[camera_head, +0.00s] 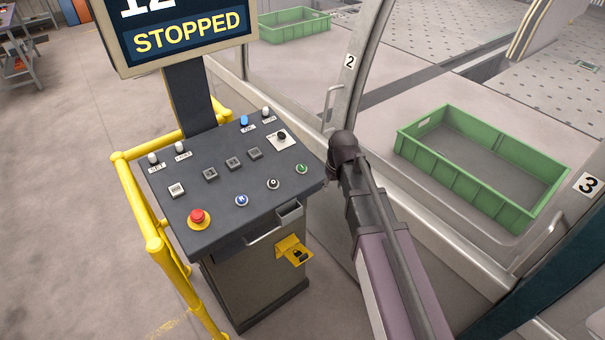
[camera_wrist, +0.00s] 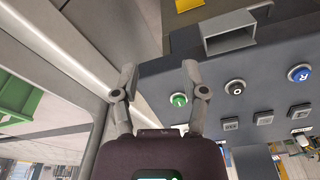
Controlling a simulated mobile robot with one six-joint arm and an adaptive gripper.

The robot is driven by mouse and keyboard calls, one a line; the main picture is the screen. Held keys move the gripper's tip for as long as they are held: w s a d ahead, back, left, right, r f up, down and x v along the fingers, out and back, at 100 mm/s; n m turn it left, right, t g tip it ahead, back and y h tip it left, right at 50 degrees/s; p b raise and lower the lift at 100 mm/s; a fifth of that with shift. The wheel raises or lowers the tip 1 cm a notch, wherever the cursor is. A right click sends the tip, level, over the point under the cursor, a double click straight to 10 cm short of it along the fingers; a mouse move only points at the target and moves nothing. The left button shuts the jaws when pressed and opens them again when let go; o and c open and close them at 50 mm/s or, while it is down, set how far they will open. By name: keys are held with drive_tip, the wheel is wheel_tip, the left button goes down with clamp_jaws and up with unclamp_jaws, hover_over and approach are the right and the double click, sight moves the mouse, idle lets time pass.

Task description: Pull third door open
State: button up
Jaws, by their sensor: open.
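The third door, marked by a "3" label (camera_head: 588,184), is at the right edge of the head view. Its pale frame and a bar handle (camera_head: 543,238) show beside a green crate; I cannot tell whether it is fully shut. My arm reaches up from the lower right, its dark end beside the control console, well left of that handle. My gripper (camera_wrist: 160,82) shows in the wrist view with two fingers apart and nothing between them. It faces the console's edge. The fingers are not clear in the head view, and no third-door handle can be made out in the wrist view.
The control console (camera_head: 232,180) with buttons and a red stop knob (camera_head: 197,217) stands close left of my arm. A yellow rail (camera_head: 148,225) borders it. The second door's label (camera_head: 349,61) and handle (camera_head: 330,103) are behind. A green crate (camera_head: 425,160) lies beyond the glass.

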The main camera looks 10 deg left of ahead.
drive_tip(key=s+d+f+m+b, duration=0.3)
drive_tip(key=s+d+f+b, duration=0.1)
drive_tip(key=d, duration=0.7)
drive_tip(key=s+d+f+m+g+h+b, duration=0.1)
drive_tip(key=s+d+f+m+b, duration=0.2)
drive_tip(key=s+d+f+b, duration=0.2)
drive_tip(key=s+d+f, duration=0.2)
drive_tip(key=s+d, duration=0.2)
drive_tip(key=d, duration=0.2)
drive_tip(key=shift+d, duration=0.15)
